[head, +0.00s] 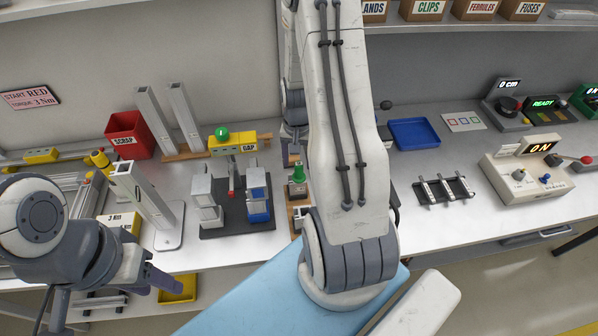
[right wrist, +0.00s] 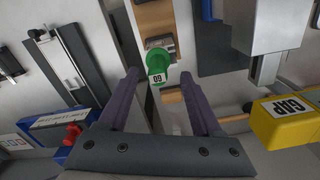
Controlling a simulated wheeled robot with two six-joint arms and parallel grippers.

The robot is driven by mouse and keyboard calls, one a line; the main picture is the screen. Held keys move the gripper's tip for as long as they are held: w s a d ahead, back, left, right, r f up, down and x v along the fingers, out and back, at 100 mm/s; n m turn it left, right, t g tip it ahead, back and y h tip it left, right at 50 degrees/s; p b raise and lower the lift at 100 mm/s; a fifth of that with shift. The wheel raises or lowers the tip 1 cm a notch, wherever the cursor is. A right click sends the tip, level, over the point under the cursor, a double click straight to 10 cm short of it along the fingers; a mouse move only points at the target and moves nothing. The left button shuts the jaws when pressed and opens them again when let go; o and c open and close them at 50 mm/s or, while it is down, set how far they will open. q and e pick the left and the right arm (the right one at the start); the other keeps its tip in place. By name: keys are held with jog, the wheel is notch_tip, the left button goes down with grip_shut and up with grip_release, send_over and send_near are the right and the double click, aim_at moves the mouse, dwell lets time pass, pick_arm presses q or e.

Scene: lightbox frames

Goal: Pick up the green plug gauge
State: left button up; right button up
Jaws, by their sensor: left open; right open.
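The green plug gauge (head: 299,175) stands upright on a small wooden stand on the bench, just left of my right forearm in the head view. My left gripper (head: 166,272) is open and empty, in front of the bench at lower left.
A yellow GAP block (head: 234,146) with a green knob lies behind left of the gauge; a dark fixture (head: 237,212) with grey and blue blocks stands left. A red scrap bin (head: 128,134) is at back left. A blue tray (head: 414,133) and control box (head: 540,170) are right.

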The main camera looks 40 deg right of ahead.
aim_at(299, 163)
jog(key=shift+d+f+p, duration=0.15)
jog(key=shift+f+p, duration=0.4)
jog(key=shift+f, duration=1.25)
jog(key=c, duration=1)
grip_shut()
jog(key=shift+r, duration=0.15)
